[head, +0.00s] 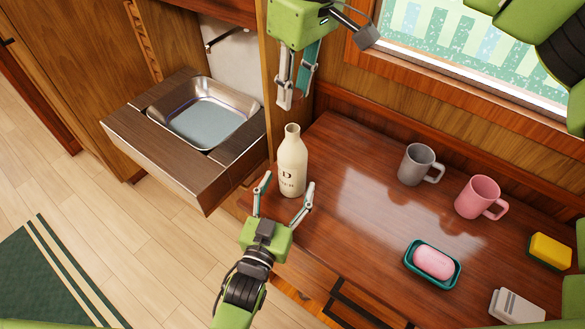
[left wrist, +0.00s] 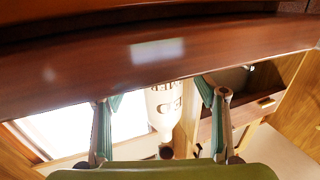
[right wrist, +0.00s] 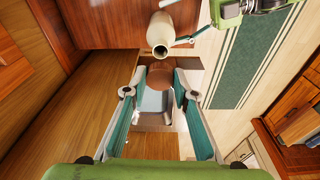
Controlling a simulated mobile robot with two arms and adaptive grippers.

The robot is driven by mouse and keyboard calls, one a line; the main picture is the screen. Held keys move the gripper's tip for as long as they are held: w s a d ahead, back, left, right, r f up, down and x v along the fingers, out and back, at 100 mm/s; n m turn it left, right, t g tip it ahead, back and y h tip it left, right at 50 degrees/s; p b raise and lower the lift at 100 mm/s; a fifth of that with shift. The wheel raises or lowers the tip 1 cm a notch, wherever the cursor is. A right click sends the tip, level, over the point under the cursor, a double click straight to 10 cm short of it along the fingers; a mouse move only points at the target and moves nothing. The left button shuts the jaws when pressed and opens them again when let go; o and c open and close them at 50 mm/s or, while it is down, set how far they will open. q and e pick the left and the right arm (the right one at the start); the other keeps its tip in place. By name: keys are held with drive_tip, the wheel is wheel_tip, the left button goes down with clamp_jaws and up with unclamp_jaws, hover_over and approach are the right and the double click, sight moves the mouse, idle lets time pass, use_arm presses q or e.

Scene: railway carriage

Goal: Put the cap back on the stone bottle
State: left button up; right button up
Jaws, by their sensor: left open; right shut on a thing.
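The cream stone bottle (head: 292,165) stands upright on the table near its left edge, its mouth open. My left gripper (head: 287,183) is open, with one finger on each side of the bottle's lower body. The left wrist view shows the bottle (left wrist: 163,103) upside down between the spread fingers. My right gripper (head: 294,99) is above the bottle, its fingers pointing down. The right wrist view shows it shut on the brown cap (right wrist: 161,75), with the bottle's open mouth (right wrist: 160,50) just beyond, apart from the cap. The cap is hard to make out in the head view.
A grey mug (head: 416,165), a pink mug (head: 477,197), a pink soap (head: 433,262) in a teal dish (head: 411,264), a yellow sponge (head: 549,251) and a white object (head: 516,306) stand right on the table (head: 350,235). A sink (head: 203,112) is at left.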

use_arm(q)
drive_tip(key=shift+x, duration=1.95)
drive_tip(key=shift+c, duration=0.5)
drive_tip(key=c, duration=1.6)
drive_tip(key=shift+c, duration=0.2)
use_arm(e)
hover_over(293, 129)
drive_tip(key=shift+d+f, duration=0.15)
drive_tip(key=shift+f, duration=2.3)
drive_tip(key=shift+f, duration=0.9)
drive_tip(key=shift+f, duration=0.55)
